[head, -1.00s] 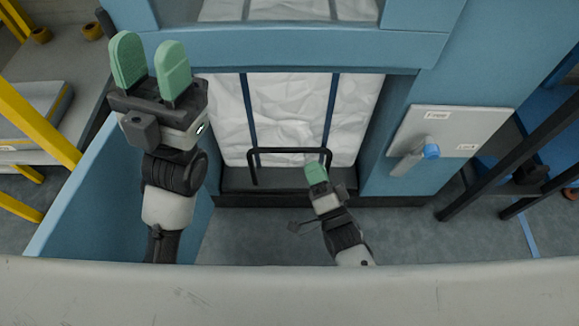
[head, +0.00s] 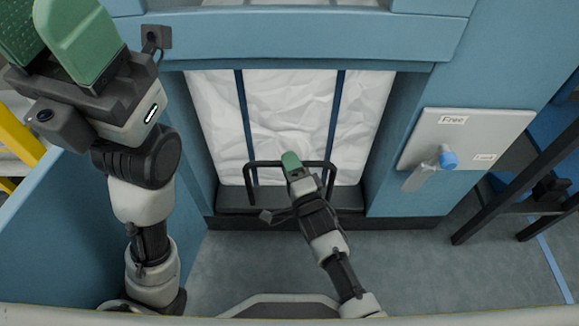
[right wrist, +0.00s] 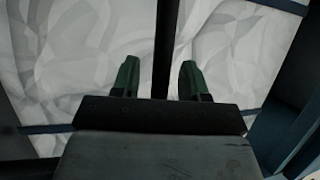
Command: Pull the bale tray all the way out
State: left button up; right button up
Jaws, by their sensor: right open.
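The bale tray (head: 232,199) is a dark shelf low in the blue machine's opening, with a black bar handle (head: 262,164) on its front. A white wadding bale (head: 290,110) with dark blue straps stands above it. My right gripper (head: 291,160) is at the handle's top bar, covering part of it. In the right wrist view, the right gripper's (right wrist: 158,78) two green fingers are apart, and a dark bar (right wrist: 166,40), apparently the handle, runs between them. Contact cannot be told. My left gripper (head: 40,35) is raised at the upper left, open and empty, partly cut off.
A blue side wall (head: 60,240) stands at left. The floor (head: 400,260) before the tray is bare. Black posts (head: 500,205) stand at right.

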jog(key=shift+w+a, duration=0.1)
jog(key=shift+w, duration=0.1)
grip_shut()
jog(key=shift+s, duration=0.1)
